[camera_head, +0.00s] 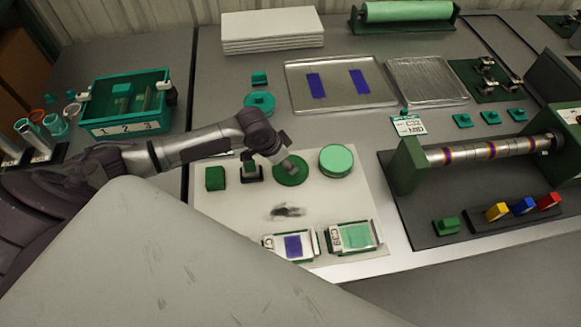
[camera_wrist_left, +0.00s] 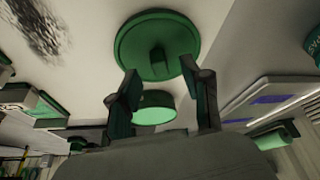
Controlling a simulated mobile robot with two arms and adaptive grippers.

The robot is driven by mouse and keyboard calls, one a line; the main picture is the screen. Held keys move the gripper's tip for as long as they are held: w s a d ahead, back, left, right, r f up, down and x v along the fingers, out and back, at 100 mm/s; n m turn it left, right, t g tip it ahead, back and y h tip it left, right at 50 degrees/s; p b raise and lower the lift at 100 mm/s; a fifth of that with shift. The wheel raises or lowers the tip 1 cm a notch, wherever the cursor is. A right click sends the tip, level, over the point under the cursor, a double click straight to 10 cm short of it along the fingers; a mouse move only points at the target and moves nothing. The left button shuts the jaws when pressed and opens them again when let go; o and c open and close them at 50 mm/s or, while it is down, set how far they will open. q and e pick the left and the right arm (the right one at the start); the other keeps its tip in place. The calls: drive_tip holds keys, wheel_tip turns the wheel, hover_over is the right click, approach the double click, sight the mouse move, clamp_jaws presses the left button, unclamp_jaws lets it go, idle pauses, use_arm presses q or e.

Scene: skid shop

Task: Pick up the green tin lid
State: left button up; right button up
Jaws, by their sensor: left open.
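The green tin lid (camera_head: 291,174), a dark green disc with a small knob, lies flat on the white mat. In the left wrist view the lid (camera_wrist_left: 135,40) shows with its knob beyond the fingertips. My left gripper (camera_head: 284,163) is over the lid in the head view and hides part of it. In the left wrist view the left gripper (camera_wrist_left: 160,78) is open, its fingers apart with nothing between them. A round green tin (camera_head: 336,160) stands to the right of the lid; it also shows in the left wrist view (camera_wrist_left: 154,110). My right gripper is not in view.
A green block (camera_head: 215,178) and a dark stamp-like piece (camera_head: 251,172) stand left of the lid. Two small trays (camera_head: 358,237) lie at the mat's front. A green-framed roller stand (camera_head: 407,165) is at right. The mat has a dark smudge (camera_head: 289,211).

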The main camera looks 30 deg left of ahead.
use_arm(q)
drive_tip(key=shift+x, duration=1.15)
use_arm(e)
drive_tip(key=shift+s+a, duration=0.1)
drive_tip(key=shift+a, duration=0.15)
use_arm(q)
drive_tip(key=shift+c, duration=1.2)
clamp_jaws()
drive_tip(key=shift+r, duration=0.15)
